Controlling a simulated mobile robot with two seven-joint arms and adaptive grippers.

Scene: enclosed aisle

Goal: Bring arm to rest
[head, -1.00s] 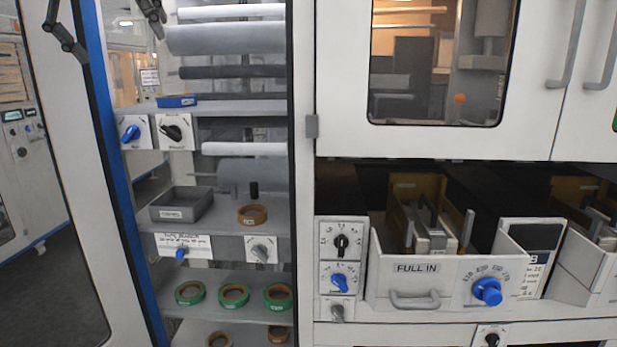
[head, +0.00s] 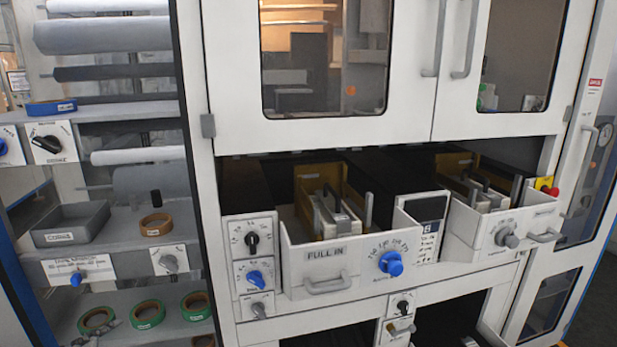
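Neither of my grippers shows clearly in the head view. No arm of mine can be made out in front of the shelves or the cabinet. A small grey shape at the bottom left, by the leftmost green tape roll (head: 97,318), is too unclear to name.
An open shelf rack with a grey tray (head: 70,238), a brown tape roll (head: 156,224) and green rolls stands left. The white cabinet (head: 390,130) fills the middle, with the FULL IN drawer (head: 318,266) and another drawer (head: 490,232) sticking out. Dark floor shows at far right.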

